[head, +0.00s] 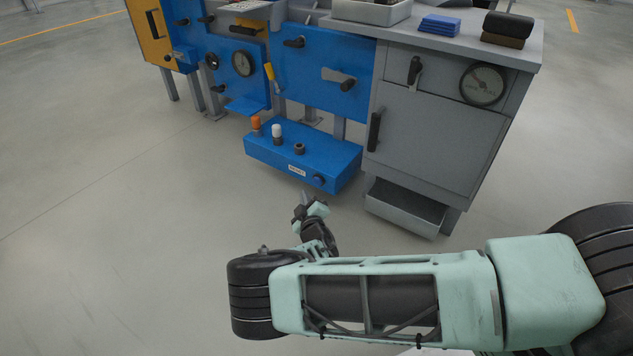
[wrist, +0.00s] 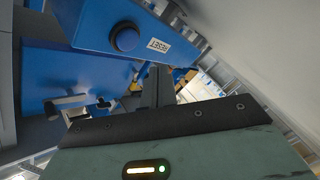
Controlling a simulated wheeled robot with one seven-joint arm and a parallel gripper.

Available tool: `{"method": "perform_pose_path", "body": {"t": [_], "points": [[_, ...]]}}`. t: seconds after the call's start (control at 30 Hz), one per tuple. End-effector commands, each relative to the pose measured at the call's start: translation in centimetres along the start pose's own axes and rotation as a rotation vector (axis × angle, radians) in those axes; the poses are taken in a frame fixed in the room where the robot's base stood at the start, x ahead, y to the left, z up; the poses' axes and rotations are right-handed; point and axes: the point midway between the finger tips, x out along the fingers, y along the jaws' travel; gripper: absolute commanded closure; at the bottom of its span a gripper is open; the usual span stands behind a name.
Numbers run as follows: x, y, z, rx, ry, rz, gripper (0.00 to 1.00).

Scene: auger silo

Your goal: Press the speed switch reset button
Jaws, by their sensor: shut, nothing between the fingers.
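The reset button is a dark round knob on the front face of a low blue box (head: 335,172). In the head view the button (head: 319,180) is at the right of that face, beside a white label (head: 297,170). In the wrist view the button (wrist: 125,38) is at upper centre, with the label (wrist: 158,45) reading RESET to its right. My gripper (head: 305,200) is in front of and below the box, apart from the button. Its fingers (wrist: 158,78) are shut and empty, and show below the button in the wrist view.
On top of the box stand an orange-capped post (head: 256,123), a white-capped post (head: 277,132) and a dark knob (head: 299,148). A grey cabinet (head: 440,140) with an open lower drawer (head: 405,208) stands to the right. The floor at left is clear.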

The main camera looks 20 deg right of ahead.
Motion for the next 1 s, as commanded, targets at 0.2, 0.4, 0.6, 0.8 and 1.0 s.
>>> {"method": "perform_pose_path", "body": {"t": [0.2,0.4,0.6,0.8,1.0], "points": [[1.8,1.2,1.3,0.001,-0.002,0.0,1.0],[2.5,1.8,1.9,0.0,-0.001,-0.001,1.0],[2.6,1.8,1.9,0.0,-0.001,-0.001,1.0],[2.5,1.8,1.9,0.0,-0.001,-0.001,1.0],[2.5,1.8,1.9,0.0,-0.001,-0.001,1.0]]}}
